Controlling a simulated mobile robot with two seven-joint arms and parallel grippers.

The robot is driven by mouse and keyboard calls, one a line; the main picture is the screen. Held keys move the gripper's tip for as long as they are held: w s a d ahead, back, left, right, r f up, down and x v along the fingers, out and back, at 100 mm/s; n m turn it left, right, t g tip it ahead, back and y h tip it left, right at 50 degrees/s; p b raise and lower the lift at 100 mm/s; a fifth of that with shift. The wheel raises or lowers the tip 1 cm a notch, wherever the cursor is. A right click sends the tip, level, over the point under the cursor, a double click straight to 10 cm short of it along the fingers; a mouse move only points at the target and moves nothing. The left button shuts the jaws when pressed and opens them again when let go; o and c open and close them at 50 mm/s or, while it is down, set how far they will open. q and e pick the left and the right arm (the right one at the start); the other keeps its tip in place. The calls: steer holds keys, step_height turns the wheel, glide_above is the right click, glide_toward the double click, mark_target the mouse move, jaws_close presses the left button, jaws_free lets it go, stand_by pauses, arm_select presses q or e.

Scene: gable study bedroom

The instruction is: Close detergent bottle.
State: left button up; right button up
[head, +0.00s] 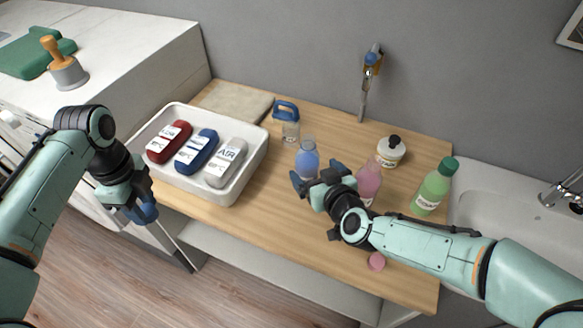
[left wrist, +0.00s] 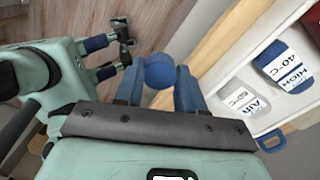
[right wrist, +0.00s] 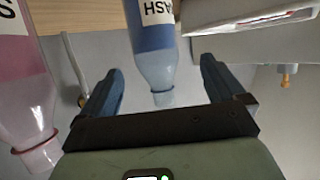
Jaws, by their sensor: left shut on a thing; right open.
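A blue bottle (head: 307,160) with a clear, capless neck stands upright on the wooden counter. In the right wrist view, the blue bottle (right wrist: 152,35) lies between the spread fingers, its label partly readable as "ASH". My right gripper (head: 316,180) is open at the near side of this bottle; I cannot tell whether it touches. My left gripper (head: 146,211) is shut on a round blue cap (left wrist: 159,71), off the counter's front left, beyond the tray and above the floor. The cap is hard to make out in the head view.
A capless pink bottle (head: 369,182) stands close to my right wrist; a pink cap (head: 376,261) lies near the front edge. A white tray (head: 262,160) holds three labelled items.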

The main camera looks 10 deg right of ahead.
mark_target(310, 166)
arm_select(q)
steer(key=shift+f, duration=0.35)
arm_select(e)
steer(key=shift+x, duration=1.9)
arm_select(q)
steer(key=shift+s, duration=0.1)
steer(key=shift+f+b, duration=0.35)
steer(key=shift+b, duration=0.1)
arm_select(e)
steer(key=x, duration=0.5)
steer(key=shift+w+d, duration=0.2)
steer(key=shift+d, duration=0.05)
steer(key=shift+r, duration=0.1)
steer(key=c, duration=1.3)
arm_select(q)
steer(key=shift+r, duration=0.1)
arm_select(e)
steer(key=shift+r, duration=0.15)
